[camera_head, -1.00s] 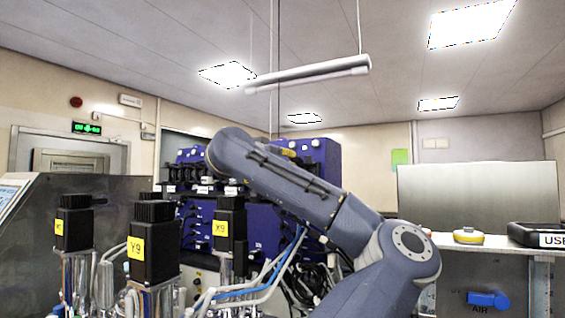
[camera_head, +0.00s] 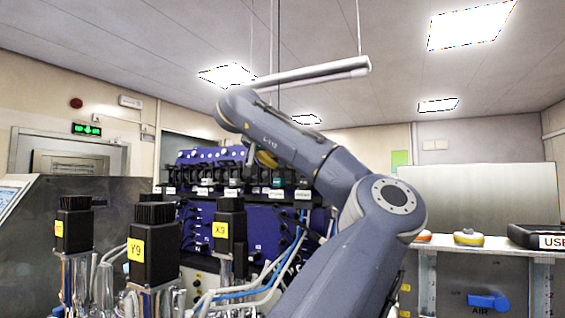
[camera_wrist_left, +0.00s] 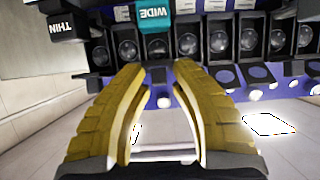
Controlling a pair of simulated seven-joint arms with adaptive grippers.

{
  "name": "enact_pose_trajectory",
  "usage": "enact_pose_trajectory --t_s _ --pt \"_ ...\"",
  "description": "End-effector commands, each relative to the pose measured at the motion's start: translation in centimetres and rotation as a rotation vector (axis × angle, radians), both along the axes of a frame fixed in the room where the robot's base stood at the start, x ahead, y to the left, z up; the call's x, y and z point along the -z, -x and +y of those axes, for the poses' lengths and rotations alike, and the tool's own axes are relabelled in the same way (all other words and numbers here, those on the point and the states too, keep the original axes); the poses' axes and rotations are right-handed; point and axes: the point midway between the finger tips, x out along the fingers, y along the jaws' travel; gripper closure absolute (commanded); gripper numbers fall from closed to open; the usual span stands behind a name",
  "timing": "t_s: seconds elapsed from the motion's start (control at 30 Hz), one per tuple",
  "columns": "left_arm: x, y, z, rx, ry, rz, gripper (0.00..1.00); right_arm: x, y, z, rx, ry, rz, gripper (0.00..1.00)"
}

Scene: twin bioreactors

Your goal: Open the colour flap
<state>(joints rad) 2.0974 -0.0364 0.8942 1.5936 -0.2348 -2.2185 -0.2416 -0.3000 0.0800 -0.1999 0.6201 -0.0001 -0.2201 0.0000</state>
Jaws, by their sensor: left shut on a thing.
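A blue unit (camera_head: 258,228) stands behind the bottles' motors, with a row of small labelled flaps along its front. I cannot read a colour label on any of them. In the left wrist view a teal flap reads WIDE (camera_wrist_left: 154,17) and a black one reads THIN (camera_wrist_left: 66,27). My left gripper (camera_head: 262,160) is over the top of the row, partly hidden by its own arm. In the wrist view its yellow fingers (camera_wrist_left: 160,70) stand a little apart at the unit, closed on a small dark part between the tips. Which flap this belongs to is unclear. My right gripper is out of view.
Black motors labelled Y9 (camera_head: 153,245) and X9 (camera_head: 230,225), with tubes and cables, stand in front of the unit. A shelf on the right holds a yellow item (camera_head: 468,238) and a black case (camera_head: 535,234). A lamp tube (camera_head: 310,73) hangs above.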

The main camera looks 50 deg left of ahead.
Motion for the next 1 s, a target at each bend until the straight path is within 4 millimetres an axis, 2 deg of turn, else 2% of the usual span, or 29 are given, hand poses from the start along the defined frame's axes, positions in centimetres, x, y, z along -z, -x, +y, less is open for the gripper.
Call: enact_pose_trajectory --t_s 0.4,0.87,0.9,0.97,1.0 --pt "-0.31 -0.3 0.08 0.002 0.056 0.134 1.0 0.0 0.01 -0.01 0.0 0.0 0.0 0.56" --pt "-0.27 -0.32 0.09 0.001 0.062 0.143 1.0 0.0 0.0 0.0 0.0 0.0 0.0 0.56" --pt "-0.27 -0.32 0.09 0.001 0.062 0.143 0.7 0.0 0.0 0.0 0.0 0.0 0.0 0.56" --pt "-0.26 -0.32 0.09 0.001 0.063 0.144 0.64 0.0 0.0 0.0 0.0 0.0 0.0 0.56" --pt "-0.25 -0.32 0.09 0.001 0.063 0.144 0.64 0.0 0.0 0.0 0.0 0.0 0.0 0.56"
